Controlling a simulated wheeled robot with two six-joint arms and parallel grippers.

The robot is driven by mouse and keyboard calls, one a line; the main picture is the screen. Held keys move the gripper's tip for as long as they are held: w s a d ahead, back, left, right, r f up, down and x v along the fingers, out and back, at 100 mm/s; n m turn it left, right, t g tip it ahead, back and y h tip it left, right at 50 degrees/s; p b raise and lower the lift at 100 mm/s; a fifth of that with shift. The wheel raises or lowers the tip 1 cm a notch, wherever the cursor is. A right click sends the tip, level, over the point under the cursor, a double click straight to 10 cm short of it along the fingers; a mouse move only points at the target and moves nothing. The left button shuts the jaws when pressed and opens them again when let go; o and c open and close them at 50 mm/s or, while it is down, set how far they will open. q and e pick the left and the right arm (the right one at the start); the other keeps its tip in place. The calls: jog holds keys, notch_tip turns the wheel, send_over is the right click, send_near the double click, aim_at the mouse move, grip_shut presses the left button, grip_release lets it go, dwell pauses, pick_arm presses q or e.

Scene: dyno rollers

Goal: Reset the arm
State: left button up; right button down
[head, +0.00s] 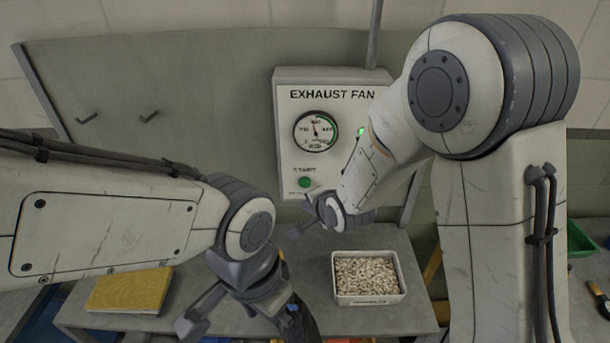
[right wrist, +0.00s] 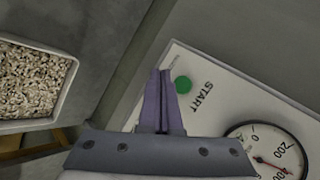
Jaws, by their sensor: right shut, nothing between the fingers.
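My right gripper (head: 298,229) is in front of the lower part of the exhaust fan control box (head: 283,130), just below its green START button (head: 305,182). In the right wrist view its two fingers (right wrist: 160,75) are together with nothing between them, and the START button (right wrist: 183,85) shows just right of the fingertips, apart from them in the picture. My right arm covers the box's right side. My left gripper (head: 250,322) hangs over the bench at the bottom of the head view, its fingers spread and empty.
A white tray of pale pellets (head: 368,299) stands on the grey bench (head: 235,325), right of my left gripper. A yellow pad (head: 128,290) lies at the left. A round gauge (head: 316,131) is on the box, with a green light (head: 362,131) beside it. A green bin (head: 580,241) is far right.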

pick_arm(q)
notch_tip(320, 180, down, 7)
jog(key=b, duration=0.6)
jog(key=shift+b, duration=0.4)
pick_arm(e)
jog(key=s+d+n+g+h, duration=0.1)
jog(key=s+n+g, duration=0.3)
jog(key=s+n, duration=0.5)
jog(key=s+d+n+g+h, duration=0.1)
jog(key=s+d+n+g, duration=0.2)
jog(key=s+n, duration=0.6)
jog(key=s+g, duration=0.2)
jog(key=s, duration=1)
jog(key=shift+f+h, duration=0.3)
jog(key=shift+h, duration=0.1)
pick_arm(q)
jog(key=shift+d+r, duration=0.1)
pick_arm(e)
jog(key=shift+d, duration=0.15)
